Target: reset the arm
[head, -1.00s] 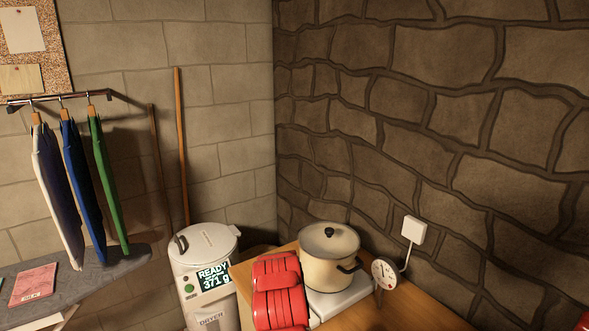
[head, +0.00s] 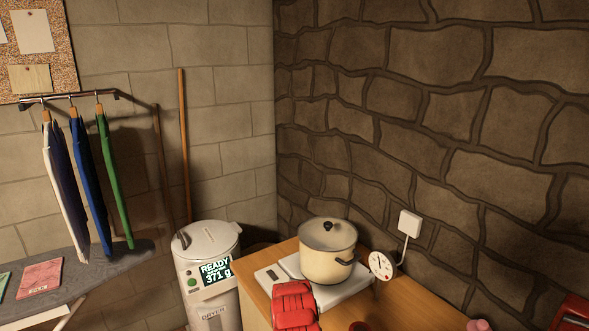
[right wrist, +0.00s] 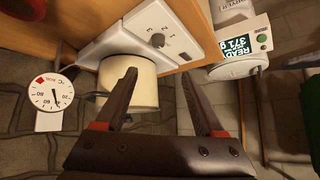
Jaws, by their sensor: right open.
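My right gripper (right wrist: 158,76) shows in the right wrist view, open, with its two dark fingers apart and nothing between the tips. The cream pot (right wrist: 133,88) appears behind the fingers; I cannot tell how far away it is. In the head view the pot (head: 327,262), lidded with a black knob, stands on a white hot plate (head: 270,276) on the wooden table (head: 420,307). A red segmented part of my arm (head: 294,306) reaches in front of the hot plate. My left gripper is not in view.
A round dial thermometer (head: 382,265) stands right of the pot, near a white wall box (head: 410,223). A dryer (head: 208,270) reading "READY 371 g" stands left of the table. Farther left are an ironing board (head: 80,271) and hanging clothes (head: 88,190).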

